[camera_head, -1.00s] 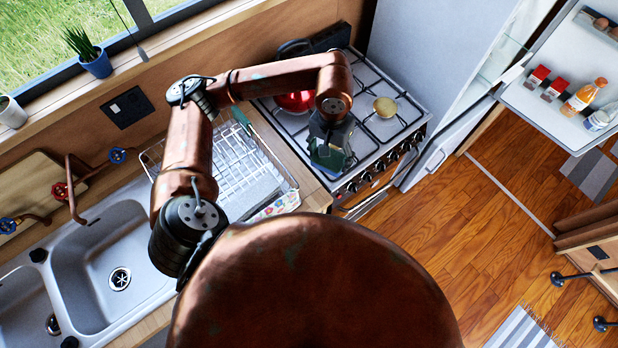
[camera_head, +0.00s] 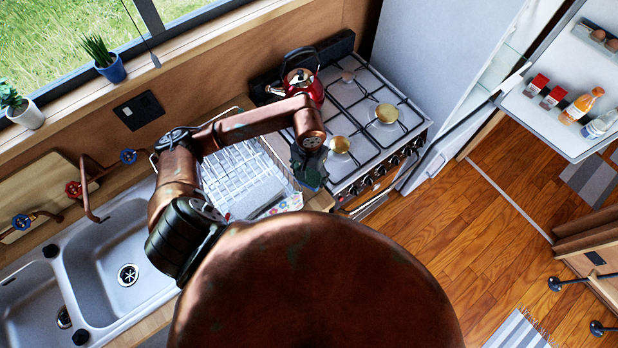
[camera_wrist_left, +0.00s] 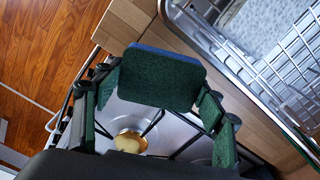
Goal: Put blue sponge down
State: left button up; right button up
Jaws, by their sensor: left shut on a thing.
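My left gripper (camera_head: 309,165) is shut on the blue sponge (camera_wrist_left: 160,80). In the left wrist view the sponge shows a dark green scouring face and a thin blue edge, held between the green finger pads. In the head view the sponge is small and mostly hidden by the gripper. The gripper is above the gap area between the dish rack and the stove's front left corner. In the wrist view, stove grate and a burner lie below the sponge, with the wooden counter (camera_wrist_left: 130,25) beyond it. My right gripper is in neither view.
The white wire dish rack (camera_head: 240,176) stands on the counter beside the stove (camera_head: 365,120). A red kettle (camera_head: 310,88) sits at the stove's back left. The double sink (camera_head: 115,250) is at left. The open fridge door (camera_head: 570,80) is at right.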

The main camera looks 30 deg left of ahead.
aim_at(309, 180)
pick_arm(q)
notch_tip(309, 180, down, 3)
jog(key=shift+f+p, duration=0.1)
jog(key=shift+p, duration=0.2)
jog(key=shift+f, duration=0.55)
jog(key=o, duration=0.7)
jog(key=shift+c, duration=0.2)
jog(key=o, duration=0.3)
jog(key=shift+o, duration=0.2)
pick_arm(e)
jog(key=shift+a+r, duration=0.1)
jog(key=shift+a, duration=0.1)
pick_arm(q)
jog(key=shift+r, duration=0.1)
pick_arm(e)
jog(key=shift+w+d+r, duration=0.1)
